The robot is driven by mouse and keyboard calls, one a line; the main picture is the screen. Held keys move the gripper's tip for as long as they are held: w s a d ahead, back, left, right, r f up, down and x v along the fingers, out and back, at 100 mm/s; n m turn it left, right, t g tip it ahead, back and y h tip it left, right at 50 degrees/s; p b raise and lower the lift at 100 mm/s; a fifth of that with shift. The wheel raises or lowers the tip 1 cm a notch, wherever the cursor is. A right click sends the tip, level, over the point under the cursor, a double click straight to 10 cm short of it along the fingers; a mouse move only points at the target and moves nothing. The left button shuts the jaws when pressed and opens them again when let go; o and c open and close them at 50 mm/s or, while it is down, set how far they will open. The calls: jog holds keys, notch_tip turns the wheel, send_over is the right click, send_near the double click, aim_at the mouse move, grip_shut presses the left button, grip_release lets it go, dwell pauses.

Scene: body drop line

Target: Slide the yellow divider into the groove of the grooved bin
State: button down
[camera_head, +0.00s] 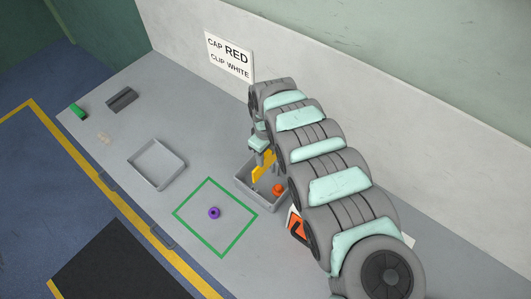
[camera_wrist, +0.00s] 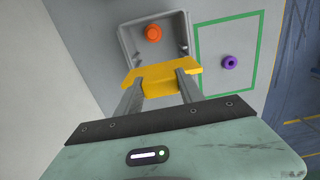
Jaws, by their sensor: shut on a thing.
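My gripper (camera_wrist: 157,76) is shut on the yellow divider (camera_wrist: 160,84), with one finger towards each end of it. In the head view the divider (camera_head: 263,166) overlaps the far part of the grey bin (camera_head: 246,192), below my wrist. In the wrist view the bin (camera_wrist: 124,36) lies beyond the divider, which covers its near end. I cannot tell whether the divider touches the bin or is above it. An orange round part (camera_wrist: 153,33) sits inside the bin, away from the divider.
A purple ring-like part (camera_head: 214,213) lies in a green taped square (camera_head: 190,204) beside the bin. An empty grey tray (camera_head: 176,157), a dark grey holder (camera_head: 121,99) and a green block (camera_head: 78,111) are further left. A wall with a sign (camera_head: 229,56) stands behind.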

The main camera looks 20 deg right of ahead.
jog(key=shift+f+b, duration=1.2)
jog(key=shift+f, duration=0.9)
jog(key=shift+f, duration=0.15)
notch_tip(320, 180, down, 8)
jog(key=b, duration=0.5)
jog(key=shift+f, duration=0.15)
dwell(0.6)
dwell(0.4)
jog(key=c, duration=0.7)
grip_release()
jog(key=shift+o, duration=0.2)
